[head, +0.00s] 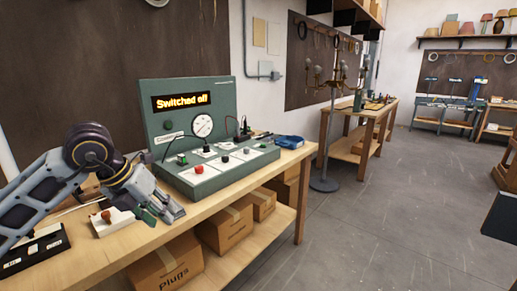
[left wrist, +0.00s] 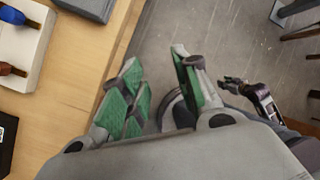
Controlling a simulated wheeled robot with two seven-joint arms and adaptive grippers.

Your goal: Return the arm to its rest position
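My left arm comes in from the left in the head view. Its gripper (head: 164,214) is low over the bench's front edge, just in front of the green test panel (head: 187,92) and right of a small white block (head: 113,221). In the left wrist view the green-padded fingers (left wrist: 158,84) stand apart with nothing between them, over the bench edge and floor. What looks like my right gripper (left wrist: 232,84) shows small at the right of that view; its finger state is unclear. The panel's display reads "Switched off".
The wooden bench (head: 85,267) carries a black box (head: 36,251) at left and a blue item (head: 288,141) at right. Cardboard boxes (head: 225,229) fill its lower shelf. A lamp stand (head: 329,150) rises beyond the bench. Grey floor (head: 390,220) to the right is open.

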